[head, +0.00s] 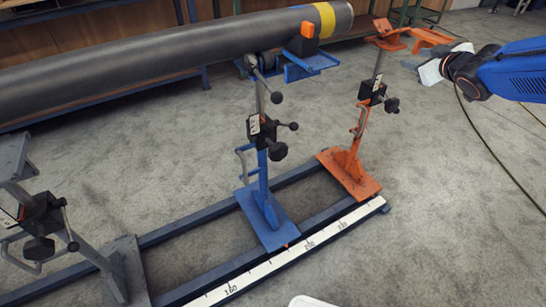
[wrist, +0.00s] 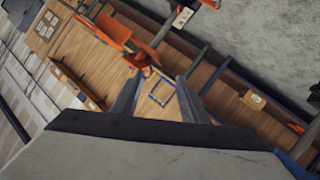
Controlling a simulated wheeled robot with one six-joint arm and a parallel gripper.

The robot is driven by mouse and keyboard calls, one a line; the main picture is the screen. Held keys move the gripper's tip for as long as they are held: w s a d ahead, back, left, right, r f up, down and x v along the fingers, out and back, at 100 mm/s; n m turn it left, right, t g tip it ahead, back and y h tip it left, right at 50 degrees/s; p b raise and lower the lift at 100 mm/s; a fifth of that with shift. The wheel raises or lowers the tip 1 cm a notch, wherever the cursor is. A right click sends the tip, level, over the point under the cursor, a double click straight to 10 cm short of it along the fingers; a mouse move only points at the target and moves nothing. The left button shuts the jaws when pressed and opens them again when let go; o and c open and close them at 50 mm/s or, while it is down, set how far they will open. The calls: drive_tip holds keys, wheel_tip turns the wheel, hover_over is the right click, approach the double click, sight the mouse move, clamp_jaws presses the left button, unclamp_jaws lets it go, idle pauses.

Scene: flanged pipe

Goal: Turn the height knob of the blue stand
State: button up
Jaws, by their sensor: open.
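A dark round knob (head: 278,151) and a ball-ended lever (head: 292,126) stick out of the block's right side. I cannot tell for sure which is the height knob. My gripper (head: 421,66) is at the upper right, well apart from the blue stand and close to the orange stand's top. Its fingers also show in the wrist view (wrist: 160,84), open with nothing between them.
The orange stand (head: 352,172) stands right of the blue one, and its head also shows in the wrist view (wrist: 125,38). A grey stand (head: 115,262) is at the left. A rail with a white scale (head: 290,253) lies on the floor. The carpet at the right is mostly clear.

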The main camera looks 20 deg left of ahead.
drive_tip(key=w+a+f+n+g+y, duration=0.1)
drive_tip(key=a+f+n+g+y, duration=0.45)
drive_tip(key=a, duration=0.65)
drive_tip(key=w+a+f+n+g+y, duration=0.1)
drive_tip(key=a+f+n+g+y, duration=0.5)
drive_tip(key=a, duration=0.5)
drive_tip(key=n+g+h, duration=0.5)
drive_tip(key=n+g, duration=0.1)
drive_tip(key=g, duration=1)
approach(278, 152)
drive_tip(key=w+d+f, duration=0.1)
drive_tip(key=w+f, duration=0.1)
drive_tip(key=w, duration=0.2)
drive_tip(key=x, duration=1.6)
drive_tip(key=shift+s+f, duration=0.2)
drive_tip(key=shift+s, duration=0.1)
clamp_jaws()
drive_tip(key=shift+t+h, duration=0.25)
drive_tip(key=shift+t, duration=0.1)
